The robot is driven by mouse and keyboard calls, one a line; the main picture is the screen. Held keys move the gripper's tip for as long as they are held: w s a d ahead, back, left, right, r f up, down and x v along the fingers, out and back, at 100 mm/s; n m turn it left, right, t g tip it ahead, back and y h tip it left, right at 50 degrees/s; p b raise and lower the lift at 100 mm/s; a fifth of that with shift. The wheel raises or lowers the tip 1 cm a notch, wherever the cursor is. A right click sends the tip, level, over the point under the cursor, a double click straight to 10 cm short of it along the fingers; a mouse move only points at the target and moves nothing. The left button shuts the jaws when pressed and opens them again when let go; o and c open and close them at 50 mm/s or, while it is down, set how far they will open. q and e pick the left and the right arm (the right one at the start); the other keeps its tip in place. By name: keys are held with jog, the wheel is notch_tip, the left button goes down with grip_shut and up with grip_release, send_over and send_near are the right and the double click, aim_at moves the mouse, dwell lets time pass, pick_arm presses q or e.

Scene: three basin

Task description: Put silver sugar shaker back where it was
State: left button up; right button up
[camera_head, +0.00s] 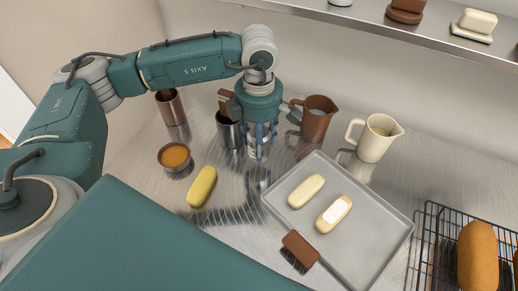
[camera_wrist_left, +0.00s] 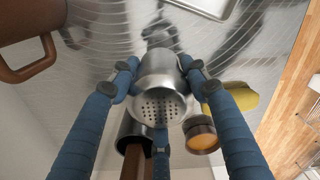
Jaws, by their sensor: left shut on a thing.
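The silver sugar shaker (camera_wrist_left: 158,70) is upright between the blue fingers of my left gripper (camera_wrist_left: 160,88), its perforated lid facing the wrist camera. In the head view my left gripper (camera_head: 260,140) points down, shut around the shaker (camera_head: 257,153), which is mostly covered by the fingers. The shaker is at or just above the metal counter; I cannot tell whether its base touches. It is just right of a dark metal cup (camera_head: 229,130) holding a brown-handled tool, and left of the brown jug (camera_head: 318,120). My right gripper is not in view.
A bowl of orange sauce (camera_head: 174,157) and a yellow pastry (camera_head: 202,187) lie to the left. A grey tray (camera_head: 365,247) with two pastries is at the front right. A cream jug (camera_head: 375,138) stands behind it. A wire rack (camera_head: 424,250) with bread is at far right.

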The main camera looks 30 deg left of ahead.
pick_arm(q)
notch_tip(320, 180, down, 4)
jog(key=shift+p, duration=0.55)
jog(key=shift+f, duration=0.45)
jog(key=shift+f, duration=0.1)
jog(key=o, duration=1.2)
